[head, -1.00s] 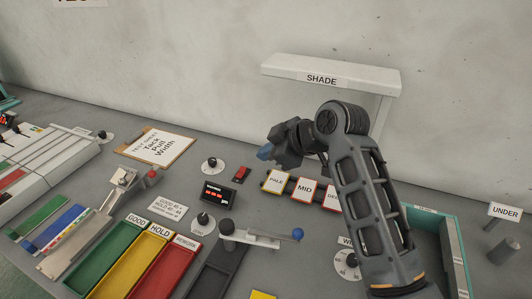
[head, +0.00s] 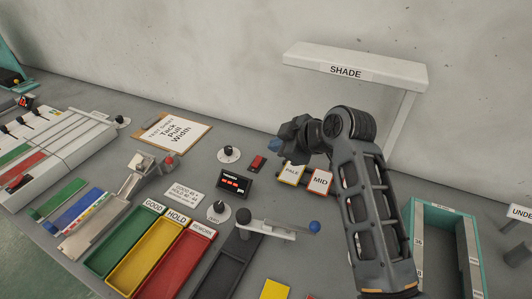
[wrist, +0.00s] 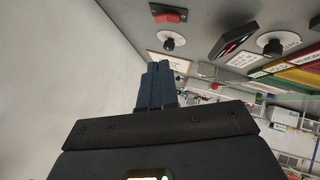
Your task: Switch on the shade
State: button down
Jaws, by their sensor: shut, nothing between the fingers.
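The shade (head: 340,64) is a pale hood on a post against the back wall, with a SHADE label (head: 346,72) on its front edge. A small red rocker switch (head: 257,163) in a dark base sits on the bench, and it also shows at the top of the wrist view (wrist: 168,14). I cannot read its position. My gripper (head: 274,146) is shut and empty, above and behind the switch in the head view. Its blue fingertips (wrist: 158,70) point toward the bench in the wrist view, apart from the switch.
Round dark knobs (head: 229,153) and a small display (head: 233,183) stand near the switch. PALE (head: 291,174) and MID (head: 320,181) blocks lie just right. GOOD, HOLD and REWORK trays (head: 170,258) are in front. A clipboard (head: 174,133) lies behind left.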

send_over(257, 162)
jog(key=s+d, duration=0.2)
notch_tip(257, 162, down, 5)
jog(key=shift+w+r+p, duration=0.15)
jog(key=shift+r+p, duration=0.05)
jog(key=shift+p, duration=0.25)
jog(key=shift+w+d+f, duration=0.15)
jog(key=shift+w+f, duration=0.05)
jog(key=shift+f, duration=0.35)
jog(key=shift+w+d+f, duration=0.1)
jog(key=shift+w+f, duration=0.1)
jog(key=shift+f, duration=0.35)
jog(key=shift+w+f, duration=0.25)
jog(key=shift+f, duration=0.4)
